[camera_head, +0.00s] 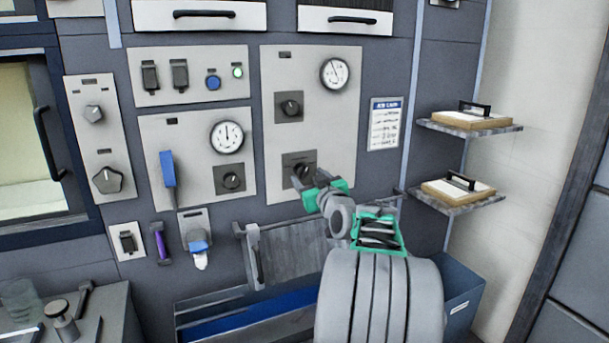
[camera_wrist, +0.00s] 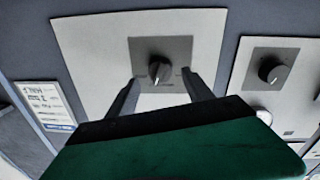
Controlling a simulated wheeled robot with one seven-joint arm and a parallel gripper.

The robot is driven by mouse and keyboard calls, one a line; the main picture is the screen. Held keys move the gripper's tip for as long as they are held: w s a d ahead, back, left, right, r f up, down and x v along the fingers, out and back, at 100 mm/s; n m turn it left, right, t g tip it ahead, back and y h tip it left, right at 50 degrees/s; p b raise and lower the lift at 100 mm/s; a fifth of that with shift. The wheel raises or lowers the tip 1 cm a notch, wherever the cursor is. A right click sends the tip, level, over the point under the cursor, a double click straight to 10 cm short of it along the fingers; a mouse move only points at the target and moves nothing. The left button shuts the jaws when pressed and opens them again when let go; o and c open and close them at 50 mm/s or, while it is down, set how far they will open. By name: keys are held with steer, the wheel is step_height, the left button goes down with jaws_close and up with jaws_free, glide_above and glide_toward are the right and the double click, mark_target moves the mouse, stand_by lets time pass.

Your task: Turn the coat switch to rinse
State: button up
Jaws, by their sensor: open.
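A dark rotary switch (camera_head: 303,170) on a grey square plate sits low on the right-hand pale panel (camera_head: 318,120). It fills the middle of the wrist view (camera_wrist: 160,68), its grip bar roughly vertical there. My gripper (camera_head: 306,184) is open in front of this switch, with one finger to each side of it in the wrist view (camera_wrist: 160,82). I cannot tell whether the fingers touch it. A similar switch (camera_head: 290,105) sits above it on the same panel. The labels are too small to read, so I cannot tell which is the coat switch.
Another rotary switch (camera_head: 231,178) is on the panel to the left, below a gauge (camera_head: 227,137). A blue lever (camera_head: 168,168) is further left. A job card (camera_head: 386,123) and two shelves (camera_head: 470,127) are to the right. A blue bin (camera_head: 460,290) stands below.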

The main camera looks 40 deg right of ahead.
mark_target(304, 173)
steer(key=x, duration=0.3)
steer(key=shift+w+d, duration=0.1)
steer(key=shift+w, duration=0.15)
steer(key=shift+c, duration=0.2)
jaws_close()
